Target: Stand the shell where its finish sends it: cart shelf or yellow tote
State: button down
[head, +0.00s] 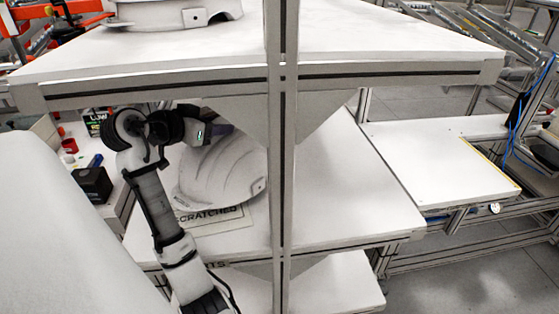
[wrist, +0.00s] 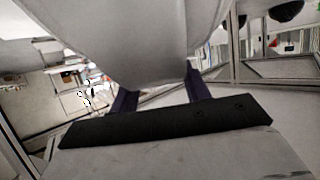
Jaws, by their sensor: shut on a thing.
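A white helmet shell (head: 218,172) is at the cart's middle shelf (head: 345,205), behind a label reading "SCRATCHED" (head: 208,219). Its lower edge is at the shelf or just above it; I cannot tell which. My gripper (wrist: 160,88) is shut on the shell, whose pale surface (wrist: 140,40) fills the upper middle of the wrist view between the two dark fingers. In the head view my gripper (head: 222,128) reaches in from the left at the shell's top, its fingertips partly hidden. The shell's finish is not clear. I see no yellow tote.
The top shelf (head: 390,50) is close above my arm and carries another white shell (head: 175,14). A cart post (head: 283,150) stands just right of the held shell. The middle shelf is bare right of the post. A white table (head: 445,165) stands further right.

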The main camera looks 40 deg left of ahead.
jog(key=shift+w+r, duration=0.1)
jog(key=shift+w, duration=0.4)
jog(key=w+d+f, duration=0.3)
jog(key=w+d, duration=0.8)
jog(key=w, duration=0.2)
jog(key=shift+w+d+f, duration=0.2)
jog(key=shift+d, duration=0.1)
jog(key=shift+f, duration=0.2)
jog(key=c, duration=0.7)
grip_release()
